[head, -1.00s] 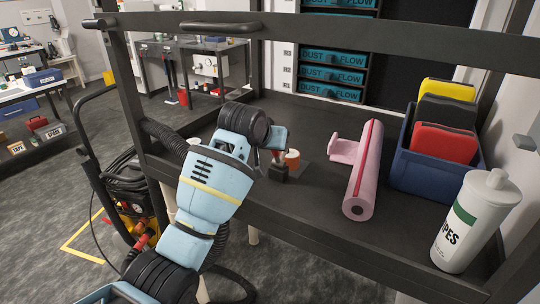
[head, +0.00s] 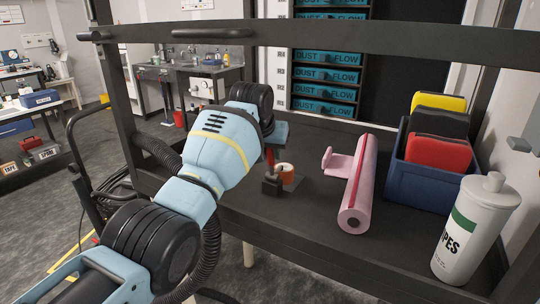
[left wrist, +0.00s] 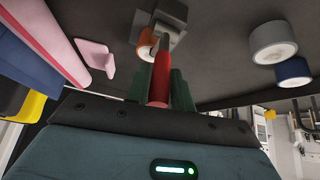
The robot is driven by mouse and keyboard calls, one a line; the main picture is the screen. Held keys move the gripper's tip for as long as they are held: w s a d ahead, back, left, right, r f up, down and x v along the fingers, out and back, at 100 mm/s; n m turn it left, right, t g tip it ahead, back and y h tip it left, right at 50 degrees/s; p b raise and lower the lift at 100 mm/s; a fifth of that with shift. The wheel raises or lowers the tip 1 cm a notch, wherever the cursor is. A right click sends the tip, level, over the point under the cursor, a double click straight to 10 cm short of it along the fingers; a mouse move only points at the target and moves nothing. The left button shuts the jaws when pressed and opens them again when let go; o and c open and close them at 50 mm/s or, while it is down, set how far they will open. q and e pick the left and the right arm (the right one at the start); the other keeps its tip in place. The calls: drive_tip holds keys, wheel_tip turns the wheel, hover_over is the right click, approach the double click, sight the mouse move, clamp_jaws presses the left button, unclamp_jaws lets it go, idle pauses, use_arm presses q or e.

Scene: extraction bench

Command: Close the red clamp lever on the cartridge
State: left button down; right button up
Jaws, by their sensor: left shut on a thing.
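The red clamp lever (left wrist: 160,78) lies between the dark green fingers of my left gripper (left wrist: 165,88) in the left wrist view, and the gripper is shut on it. In the head view my left gripper (head: 277,134) is over the bench, with a bit of the red lever (head: 270,158) showing below it. The lever runs down towards a small dark clamp block (head: 271,188). The orange and white cartridge (head: 285,173) sits right beside this block, and also shows in the left wrist view (left wrist: 146,42). The lever's far end is partly hidden. My right gripper is not in view.
A pink roll (head: 366,184) with a side tab lies right of the clamp. A blue bin (head: 418,182) with coloured packs and a white wipes bottle (head: 466,240) stand further right. A dark rail (head: 320,31) crosses above the bench.

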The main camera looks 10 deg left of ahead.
use_arm(q)
drive_tip(key=shift+w+g, duration=0.15)
drive_tip(key=shift+g, duration=0.15)
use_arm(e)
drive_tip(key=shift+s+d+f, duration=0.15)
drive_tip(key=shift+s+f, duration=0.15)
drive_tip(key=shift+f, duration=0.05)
use_arm(q)
drive_tip(key=c, duration=1.5)
unclamp_jaws()
drive_tip(key=shift+d, duration=0.1)
drive_tip(key=shift+c, duration=0.2)
drive_tip(key=o, duration=0.3)
drive_tip(key=shift+w+f, duration=0.1)
drive_tip(key=shift+w, duration=0.05)
drive_tip(key=shift+o, duration=0.2)
drive_tip(key=d+p+v, duration=0.1)
drive_tip(key=p+v, duration=0.1)
drive_tip(key=v, duration=0.6)
drive_tip(key=shift+a, duration=0.35)
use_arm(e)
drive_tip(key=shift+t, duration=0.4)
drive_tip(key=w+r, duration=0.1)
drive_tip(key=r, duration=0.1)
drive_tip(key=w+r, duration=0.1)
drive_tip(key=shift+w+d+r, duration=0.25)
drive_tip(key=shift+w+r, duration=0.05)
